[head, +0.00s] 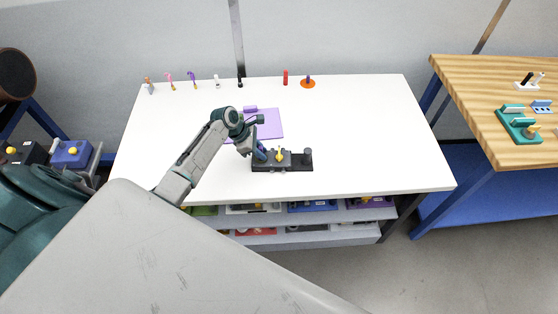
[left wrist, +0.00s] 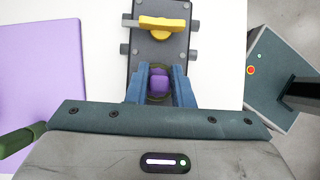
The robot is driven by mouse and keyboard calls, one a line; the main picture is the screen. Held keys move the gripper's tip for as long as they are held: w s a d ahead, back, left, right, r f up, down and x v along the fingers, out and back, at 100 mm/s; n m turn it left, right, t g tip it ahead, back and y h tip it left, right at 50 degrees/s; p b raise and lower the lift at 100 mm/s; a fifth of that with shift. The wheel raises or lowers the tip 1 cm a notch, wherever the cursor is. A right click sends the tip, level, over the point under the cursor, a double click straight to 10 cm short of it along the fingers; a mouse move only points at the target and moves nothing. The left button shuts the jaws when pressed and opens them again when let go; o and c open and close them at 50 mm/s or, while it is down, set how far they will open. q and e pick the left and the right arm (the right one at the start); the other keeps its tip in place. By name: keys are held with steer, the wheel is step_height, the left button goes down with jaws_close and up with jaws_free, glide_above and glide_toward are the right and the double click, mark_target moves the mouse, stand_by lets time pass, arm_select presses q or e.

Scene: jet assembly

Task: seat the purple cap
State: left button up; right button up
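The purple cap (left wrist: 159,82) shows in the left wrist view between the two blue fingers of my left gripper (left wrist: 160,88). The fingers touch it on both sides. It is over the near end of a dark grey jet assembly (left wrist: 155,49), with a round rim partly visible around it; whether it is seated cannot be told. The assembly carries a yellow piece (left wrist: 162,24). In the head view my left gripper (head: 261,155) reaches down at the left end of the assembly, which lies on a dark base (head: 290,168). The cap is hidden there. My right gripper is out of view.
A purple mat (head: 268,124) lies behind the assembly on the white table (head: 370,140). Small tools, a red cylinder (head: 285,77) and an orange disc (head: 308,84) line the back edge. The table's right side is clear. A wooden table (head: 480,100) stands at right.

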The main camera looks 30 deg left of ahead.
arm_select(q)
steer(key=o, duration=0.3)
steer(key=shift+w, duration=0.1)
